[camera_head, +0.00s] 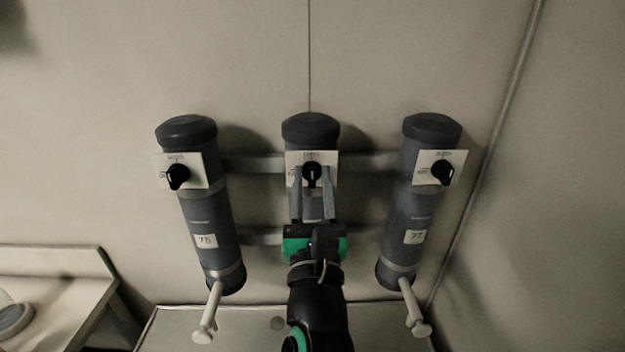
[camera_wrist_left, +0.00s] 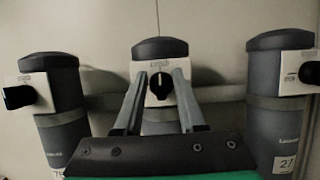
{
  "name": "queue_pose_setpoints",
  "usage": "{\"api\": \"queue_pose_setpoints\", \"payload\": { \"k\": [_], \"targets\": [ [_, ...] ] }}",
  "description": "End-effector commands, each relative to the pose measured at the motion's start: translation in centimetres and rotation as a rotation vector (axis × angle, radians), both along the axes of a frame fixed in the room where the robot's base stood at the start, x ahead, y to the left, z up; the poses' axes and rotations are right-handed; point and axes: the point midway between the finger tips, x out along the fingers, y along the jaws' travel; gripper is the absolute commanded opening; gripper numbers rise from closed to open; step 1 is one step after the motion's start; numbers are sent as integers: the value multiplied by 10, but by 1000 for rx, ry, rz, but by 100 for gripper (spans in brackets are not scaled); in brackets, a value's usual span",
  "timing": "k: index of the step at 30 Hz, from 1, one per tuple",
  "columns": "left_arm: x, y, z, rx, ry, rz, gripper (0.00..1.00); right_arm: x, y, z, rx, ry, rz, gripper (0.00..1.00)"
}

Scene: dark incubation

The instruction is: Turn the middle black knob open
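The middle black knob (camera_head: 312,175) sits on a white plate on the front of the middle grey cylinder. It also shows in the left wrist view (camera_wrist_left: 159,88), with its pale pointer line roughly upright. My left gripper (camera_head: 313,178) is in front of the middle cylinder, its fingers apart on either side of the knob. In the left wrist view, the fingertips (camera_wrist_left: 160,74) show a gap to the knob on both sides. Depth between fingertips and plate is hard to judge. The gripper body hides the lower part of the middle cylinder. My right gripper is not in view.
A left cylinder (camera_head: 205,220) and a right cylinder (camera_head: 411,220) flank the middle one, each with its own black knob. Pale rails run behind them. Pale pegs (camera_head: 208,312) stick out below. A table (camera_head: 60,310) stands at lower left.

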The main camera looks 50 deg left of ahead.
Motion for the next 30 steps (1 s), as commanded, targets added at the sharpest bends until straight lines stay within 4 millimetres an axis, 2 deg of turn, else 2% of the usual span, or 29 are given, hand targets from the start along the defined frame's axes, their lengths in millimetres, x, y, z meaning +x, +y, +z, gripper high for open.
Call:
{"api": "queue_pose_setpoints", "payload": {
  "k": [1,5,6,17,23,30],
  "targets": [
    [0,0,0,0,0,0,26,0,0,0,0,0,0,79],
    [0,0,0,0,0,0,3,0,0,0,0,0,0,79],
    [0,0,0,0,0,0,0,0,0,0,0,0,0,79],
    [0,0,-1,-20,-22,-1,0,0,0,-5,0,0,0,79],
    [0,-1,-4,-81,-88,-1,0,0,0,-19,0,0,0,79],
    [-1,0,-5,-209,-228,0,0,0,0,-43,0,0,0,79]
  ]
}}
